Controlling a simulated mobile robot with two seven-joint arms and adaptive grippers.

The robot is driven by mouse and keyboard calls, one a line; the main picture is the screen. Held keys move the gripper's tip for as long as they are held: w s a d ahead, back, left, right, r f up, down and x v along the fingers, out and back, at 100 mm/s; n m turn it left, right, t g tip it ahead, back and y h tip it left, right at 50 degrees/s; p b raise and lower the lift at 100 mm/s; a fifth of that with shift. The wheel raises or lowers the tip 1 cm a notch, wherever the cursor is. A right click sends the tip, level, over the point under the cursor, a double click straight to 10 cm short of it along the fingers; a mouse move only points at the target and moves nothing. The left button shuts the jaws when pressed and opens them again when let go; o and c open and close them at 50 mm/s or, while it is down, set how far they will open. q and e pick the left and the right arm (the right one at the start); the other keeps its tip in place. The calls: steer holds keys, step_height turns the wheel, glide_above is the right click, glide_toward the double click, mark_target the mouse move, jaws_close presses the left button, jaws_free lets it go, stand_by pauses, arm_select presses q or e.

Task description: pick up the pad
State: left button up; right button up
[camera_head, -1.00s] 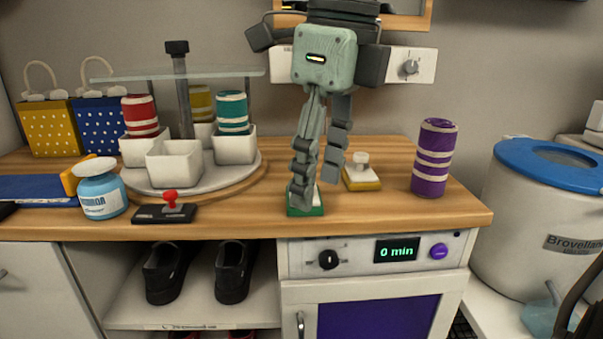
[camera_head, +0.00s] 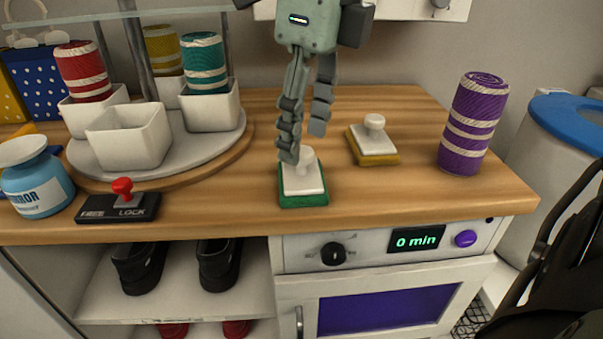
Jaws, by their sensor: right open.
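Two pads lie on the wooden counter (camera_head: 400,205). The green-edged pad (camera_head: 304,190) has a white top with a white knob and sits near the counter's front edge. The yellow-edged pad (camera_head: 374,145), also white with a round knob, lies behind it to the right. My right gripper (camera_head: 304,146) comes down from above with its fingers apart. One finger hangs in front of or at the green pad's knob and partly hides it; I cannot tell whether it touches. Nothing is held. My left gripper does not show.
A round turntable (camera_head: 165,175) with white cups and rolled towels stands at left. A lever block marked FREE and LOCK (camera_head: 95,208) and a blue jar (camera_head: 35,185) are near it. A purple roll (camera_head: 473,122) stands at right. The counter's front right is clear.

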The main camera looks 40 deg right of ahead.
mark_target(302, 151)
steer(key=f, duration=0.3)
steer(key=shift+w+f, duration=0.25)
steer(key=shift+f, duration=0.1)
jaws_close()
